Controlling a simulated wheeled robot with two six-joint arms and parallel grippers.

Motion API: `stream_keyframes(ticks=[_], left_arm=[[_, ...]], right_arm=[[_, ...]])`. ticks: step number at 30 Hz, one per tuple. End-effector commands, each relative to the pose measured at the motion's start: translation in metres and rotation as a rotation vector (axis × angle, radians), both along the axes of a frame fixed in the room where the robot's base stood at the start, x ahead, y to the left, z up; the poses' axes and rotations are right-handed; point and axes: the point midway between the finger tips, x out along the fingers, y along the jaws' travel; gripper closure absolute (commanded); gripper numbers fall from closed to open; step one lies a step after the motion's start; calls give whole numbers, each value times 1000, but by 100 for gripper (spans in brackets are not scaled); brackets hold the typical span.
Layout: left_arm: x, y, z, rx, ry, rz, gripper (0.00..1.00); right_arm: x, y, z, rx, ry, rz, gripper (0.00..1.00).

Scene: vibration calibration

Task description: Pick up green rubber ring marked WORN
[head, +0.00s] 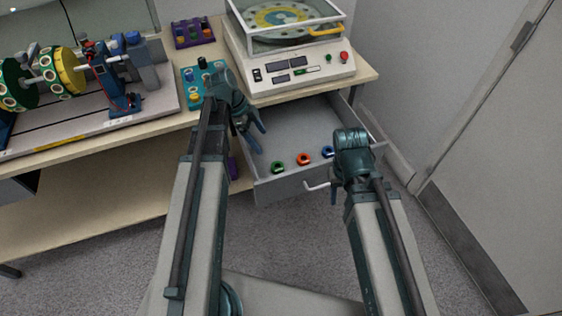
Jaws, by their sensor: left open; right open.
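A green ring (277,168) lies in the open grey drawer (310,115), near its front wall. Any WORN marking on it is too small to read. An orange ring (303,159) and a blue ring (327,152) lie in a row to its right. My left gripper (254,131) is open and empty, over the drawer's left side, up and left of the green ring in the picture. My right gripper (334,187) is open, by the drawer's front at the white handle (315,186). My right wrist partly hides its fingers and the drawer's right front corner.
A white balancing machine (300,75) with a glass cover stands on the bench above the drawer. A teal tray (189,95) with coloured pegs and a purple tray (193,32) stand to its left. A shaft rig (65,75) fills the bench's left. The drawer's middle is clear.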

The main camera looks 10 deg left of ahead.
Motion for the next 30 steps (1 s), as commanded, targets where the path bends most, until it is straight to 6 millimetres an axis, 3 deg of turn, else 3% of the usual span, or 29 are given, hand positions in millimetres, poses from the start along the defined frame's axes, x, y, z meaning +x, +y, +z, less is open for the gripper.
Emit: stream_keyframes(ticks=[8, 21, 30], left_arm=[[0, -5, -17, 0, 1, -1, 6], [3, -29, -77, 0, 0, 0, 6], [4, -33, -81, 0, 0, 1, 6]], right_arm=[[0, 0, -16, 0, 0, 0, 50], [0, 0, -77, 0, 0, 1, 50], [0, 0, -81, 0, 0, 1, 50]])
